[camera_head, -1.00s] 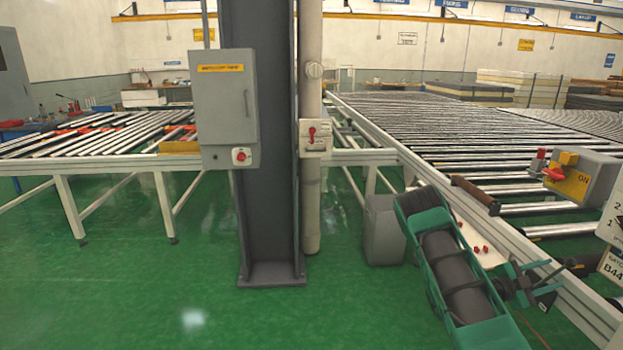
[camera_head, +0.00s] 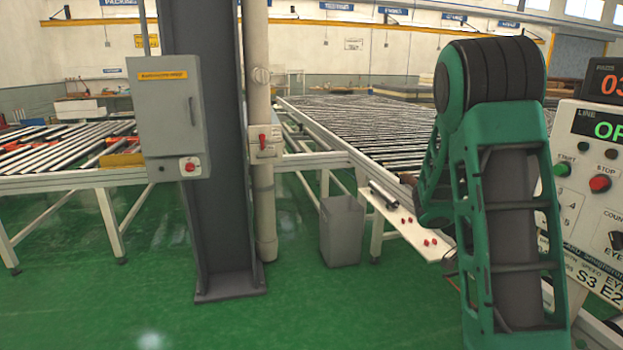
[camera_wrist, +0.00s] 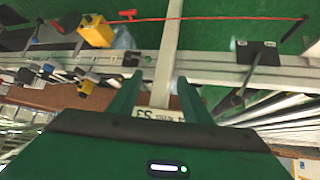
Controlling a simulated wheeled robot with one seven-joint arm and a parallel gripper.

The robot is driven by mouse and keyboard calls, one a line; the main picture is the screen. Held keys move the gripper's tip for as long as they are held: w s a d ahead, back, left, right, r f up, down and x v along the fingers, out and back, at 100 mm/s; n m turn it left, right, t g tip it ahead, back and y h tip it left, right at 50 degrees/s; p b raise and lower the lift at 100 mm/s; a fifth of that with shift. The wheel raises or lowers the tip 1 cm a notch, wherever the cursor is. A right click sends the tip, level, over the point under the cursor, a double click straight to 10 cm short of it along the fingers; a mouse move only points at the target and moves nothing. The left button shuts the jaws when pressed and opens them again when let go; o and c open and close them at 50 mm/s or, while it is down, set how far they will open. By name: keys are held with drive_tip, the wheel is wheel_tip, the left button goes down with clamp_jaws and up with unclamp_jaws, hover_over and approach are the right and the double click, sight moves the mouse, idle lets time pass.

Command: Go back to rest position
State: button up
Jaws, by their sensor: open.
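My green arm (camera_head: 505,190) rises at the right of the head view, bent at a dark joint at the top. My gripper is hidden in the head view, behind or beyond the arm. In the wrist view my gripper (camera_wrist: 155,92) shows at the bottom centre. Its two green fingers stand apart with nothing held between them. Past the fingers are a white metal beam (camera_wrist: 220,75) and the green floor.
A conveyor (camera_head: 330,130) runs behind my arm. A control panel (camera_head: 600,190) stands close at the right edge. A dark pillar (camera_head: 215,200) with a grey box (camera_head: 165,110) stands left of centre, near a grey bin (camera_head: 340,230). Green floor is open in front.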

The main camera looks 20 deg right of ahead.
drive_tip(key=s+a+r+n+t+y, duration=0.1)
drive_tip(key=s+a+n, duration=0.3)
drive_tip(key=a, duration=0.5)
drive_tip(key=s+a+r+n+t+y, duration=0.1)
drive_tip(key=s+a+r+n+y, duration=0.3)
drive_tip(key=a, duration=0.5)
drive_tip(key=s+a+r+n+t+y, duration=0.1)
drive_tip(key=s+a+r+n+y, duration=0.1)
drive_tip(key=s+a+n, duration=0.3)
drive_tip(key=a+n+y, duration=0.1)
drive_tip(key=a+n, duration=0.1)
drive_tip(key=a, duration=0.2)
drive_tip(key=shift+r+n+t, duration=0.3)
drive_tip(key=shift+t, duration=0.1)
